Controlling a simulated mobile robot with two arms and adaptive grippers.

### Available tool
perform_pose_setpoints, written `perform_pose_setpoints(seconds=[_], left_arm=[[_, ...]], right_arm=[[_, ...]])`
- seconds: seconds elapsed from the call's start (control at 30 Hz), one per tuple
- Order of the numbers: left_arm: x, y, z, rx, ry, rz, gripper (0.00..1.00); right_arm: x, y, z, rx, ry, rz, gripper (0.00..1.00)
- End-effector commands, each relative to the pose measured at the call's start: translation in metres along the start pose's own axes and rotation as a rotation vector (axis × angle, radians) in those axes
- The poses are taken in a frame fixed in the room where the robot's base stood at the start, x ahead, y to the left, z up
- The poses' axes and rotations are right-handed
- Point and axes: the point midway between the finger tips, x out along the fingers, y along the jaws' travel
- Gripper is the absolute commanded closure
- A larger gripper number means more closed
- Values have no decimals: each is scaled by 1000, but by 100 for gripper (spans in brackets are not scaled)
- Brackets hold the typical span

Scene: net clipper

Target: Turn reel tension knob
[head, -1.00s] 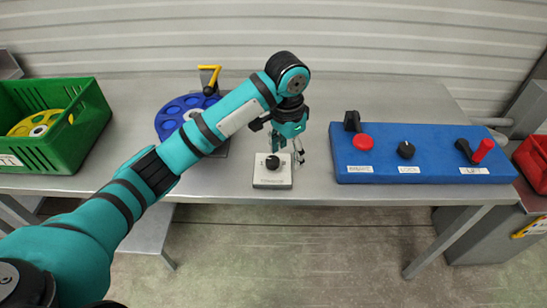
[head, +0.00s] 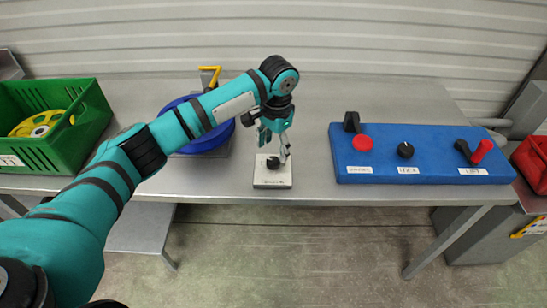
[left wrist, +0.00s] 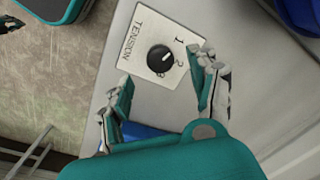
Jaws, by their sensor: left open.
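The reel tension knob (head: 273,162) is a black round knob on a small pale box (head: 272,181) near the table's front edge. In the left wrist view the knob (left wrist: 160,58) has a white pointer line and sits on a plate (left wrist: 148,32) marked TENSION, with numbers beside it. My left gripper (head: 272,150) is at the knob in the head view, fingers pointing down. In the left wrist view the open left gripper (left wrist: 162,66) has one finger on each side of the knob, with gaps showing.
A blue panel (head: 350,177) with a red button, a black knob and a red-handled lever lies to the right. A blue reel (head: 212,140) is partly hidden behind my left arm. A green crate (head: 70,150) stands at left, a red bin (head: 533,163) at far right.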

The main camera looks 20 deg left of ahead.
Motion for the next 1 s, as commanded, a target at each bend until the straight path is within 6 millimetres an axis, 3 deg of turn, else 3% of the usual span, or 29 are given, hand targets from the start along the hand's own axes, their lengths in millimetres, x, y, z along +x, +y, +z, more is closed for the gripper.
perform_pose_setpoints(seconds=[0.1, 0.3, 0.7, 1.0], left_arm=[[23, 0, 1, -2, -3, 1, 39], [48, 0, 0, 0, 0, 0, 39], [55, 0, 0, 1, 1, -1, 39], [55, 0, 0, 0, 1, -1, 78]], right_arm=[[-2, 1, 0, 0, 0, 1, 100], [-2, 2, 0, -1, -1, 2, 100], [-2, 2, 0, -1, 0, 3, 100], [-2, 2, 0, -1, 0, 2, 100]])
